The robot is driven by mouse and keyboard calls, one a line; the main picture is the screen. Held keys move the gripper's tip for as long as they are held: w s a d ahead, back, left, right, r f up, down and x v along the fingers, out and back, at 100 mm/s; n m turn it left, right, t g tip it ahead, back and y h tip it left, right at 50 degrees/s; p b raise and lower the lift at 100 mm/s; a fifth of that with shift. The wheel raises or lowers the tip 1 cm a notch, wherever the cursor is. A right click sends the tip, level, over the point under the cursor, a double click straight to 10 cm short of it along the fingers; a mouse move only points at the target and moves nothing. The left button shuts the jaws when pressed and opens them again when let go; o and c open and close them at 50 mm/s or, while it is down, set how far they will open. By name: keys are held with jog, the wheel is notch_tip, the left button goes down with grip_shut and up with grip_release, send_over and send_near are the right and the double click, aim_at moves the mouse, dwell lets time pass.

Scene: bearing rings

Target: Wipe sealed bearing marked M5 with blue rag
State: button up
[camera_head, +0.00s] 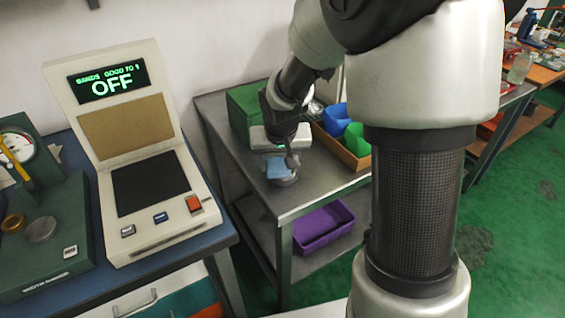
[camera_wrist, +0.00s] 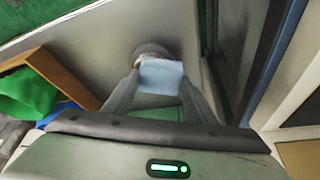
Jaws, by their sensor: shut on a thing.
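The blue rag (camera_head: 277,168) is a light blue folded cloth over the metal table, and it also shows in the wrist view (camera_wrist: 161,74). My gripper (camera_head: 286,158) is shut on the rag, with a fingertip on each side of it in the wrist view (camera_wrist: 159,88). A round grey metal part (camera_head: 286,181), which looks like a bearing, lies on the table under the rag. Its far rim shows past the rag in the wrist view (camera_wrist: 149,48). The rag hides much of it and no M5 mark is readable. I cannot tell whether rag and part touch.
A green box (camera_head: 243,110) and a wooden tray (camera_head: 350,158) with blue and green things stand on the metal table (camera_head: 310,189). A purple bin (camera_head: 318,226) is on the lower shelf.

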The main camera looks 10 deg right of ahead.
jog(key=shift+w+d+f+p, duration=0.15)
jog(key=shift+d+p, duration=0.25)
jog(key=shift+d, duration=0.3)
jog(key=shift+w+d+r+p, duration=0.15)
jog(key=shift+d+p, duration=0.2)
jog(key=shift+d, duration=0.3)
jog(key=shift+f, duration=0.1)
jog(key=shift+s+a+b, duration=0.25)
jog(key=shift+a+b, duration=0.05)
jog(key=shift+a, duration=0.3)
jog(key=shift+s+a+b, duration=0.25)
jog(key=shift+a+b, duration=0.05)
jog(key=shift+a, duration=0.25)
jog(key=shift+s+a+r, duration=0.1)
jog(key=shift+r, duration=0.1)
jog(key=shift+w+d+f+p, duration=0.1)
jog(key=shift+w+d+p, duration=0.15)
jog(key=shift+d, duration=0.45)
jog(key=shift+w+d+p, duration=0.2)
jog(key=shift+d, duration=0.5)
jog(key=shift+s+a+b, duration=0.15)
jog(key=shift+a+b, duration=0.25)
jog(key=shift+a, duration=0.4)
jog(key=shift+s+a+b, duration=0.1)
jog(key=shift+a+b, duration=0.25)
jog(key=shift+a, duration=0.45)
